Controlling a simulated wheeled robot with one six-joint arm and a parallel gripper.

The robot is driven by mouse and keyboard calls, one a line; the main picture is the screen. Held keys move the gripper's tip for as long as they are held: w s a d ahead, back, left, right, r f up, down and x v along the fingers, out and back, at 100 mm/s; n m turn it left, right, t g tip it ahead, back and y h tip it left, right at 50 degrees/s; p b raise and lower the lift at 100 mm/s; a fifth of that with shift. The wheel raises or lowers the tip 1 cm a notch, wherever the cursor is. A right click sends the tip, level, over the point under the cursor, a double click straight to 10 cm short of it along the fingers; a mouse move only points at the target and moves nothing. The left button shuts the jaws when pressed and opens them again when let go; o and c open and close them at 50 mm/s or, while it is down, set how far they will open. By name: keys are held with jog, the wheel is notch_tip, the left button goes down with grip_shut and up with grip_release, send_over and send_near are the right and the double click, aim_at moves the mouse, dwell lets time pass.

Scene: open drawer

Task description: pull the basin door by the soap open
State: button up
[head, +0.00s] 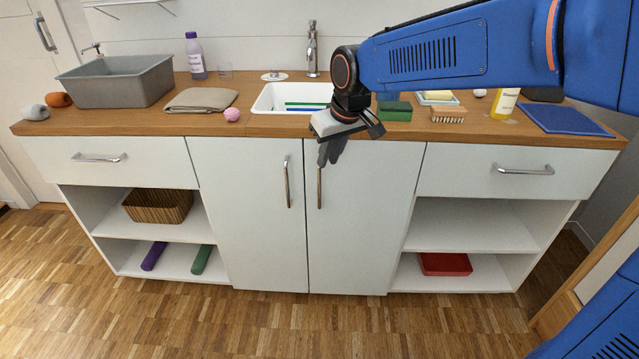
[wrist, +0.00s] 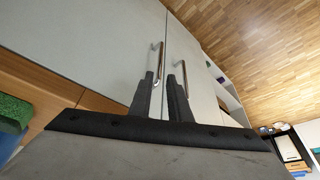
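The basin door by the soap is the right white door (head: 360,220) under the basin, and it is shut. Its upright metal handle (head: 319,187) is near its left edge. In the wrist view this handle (wrist: 156,60) stands ahead of my gripper, roughly in line with the gap between the fingers. My gripper (head: 329,160) hangs in front of the door's top, near the handle's upper end. In the wrist view my gripper (wrist: 164,75) has its two dark fingers apart, with nothing seen held. I cannot tell whether a finger touches the handle.
The left basin door (head: 247,220) is shut, its handle (head: 287,182) close beside. The counter edge (head: 260,131) juts above the doors. A soap bottle (head: 505,103), a green sponge (head: 394,110) and a brush (head: 449,115) stand on the counter's right. The floor (head: 300,325) ahead is clear.

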aim_at(320, 179)
jog(key=x, duration=1.2)
jog(key=shift+f, duration=0.15)
jog(key=shift+c, duration=0.3)
grip_shut()
